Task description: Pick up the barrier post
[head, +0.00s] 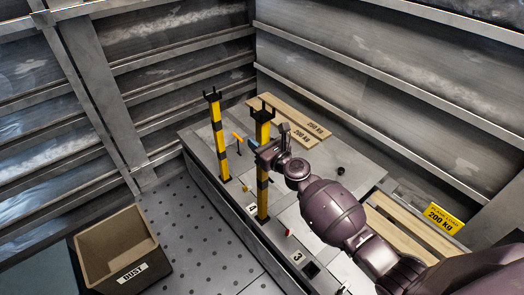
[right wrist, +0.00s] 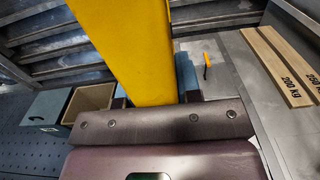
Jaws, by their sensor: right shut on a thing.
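A yellow barrier post (head: 263,189) with dark bands and a forked dark top stands upright at the front edge of the grey bench. My right gripper (head: 266,152) is shut on it at its upper part. In the right wrist view the yellow post (right wrist: 128,45) rises between the fingers (right wrist: 153,97). Whether its foot rests in a socket or hangs just clear, I cannot tell. A second, similar post (head: 219,150) stands upright to the left on the bench, apart from the gripper. My left gripper is not in view.
The grey bench (head: 205,150) carries wooden planks (head: 285,112) marked with weights and a small orange-handled item (head: 237,137). A number 3 plate (head: 298,257) lies near its front edge. A brown bin (head: 118,245) labelled DUST stands at lower left. Ribbed metal walls close in behind.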

